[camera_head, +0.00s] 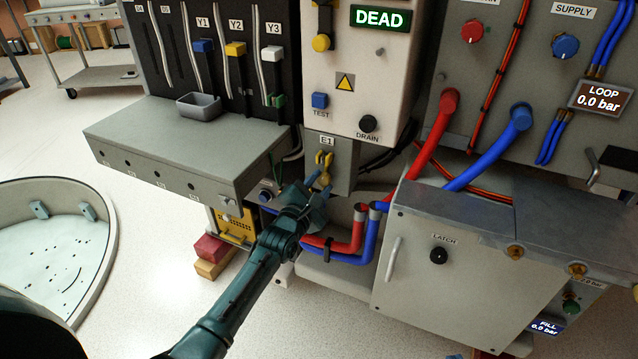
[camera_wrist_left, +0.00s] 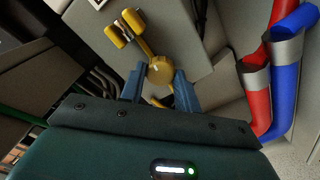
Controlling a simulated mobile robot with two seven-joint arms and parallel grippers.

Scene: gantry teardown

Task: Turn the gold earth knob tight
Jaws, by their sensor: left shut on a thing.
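The gold earth knob (camera_wrist_left: 160,70) sits on the grey E1 box (camera_head: 341,150), under the cabinet with the DEAD sign. In the left wrist view it lies between the two blue fingers of my left gripper (camera_wrist_left: 158,88), which is shut on it. Above the knob in that view is a gold clamp piece (camera_wrist_left: 124,27) with rounded ends. In the head view my left gripper (camera_head: 316,192) reaches up to the knob from below and hides part of it. My right gripper is not in view.
Red pipe (camera_head: 358,228) and blue pipe (camera_head: 373,236) run close to the right of my left gripper. A grey shelf (camera_head: 180,140) juts out at left. The latch cabinet (camera_head: 440,285) stands at right. A round white basin (camera_head: 108,235) is on the floor at left.

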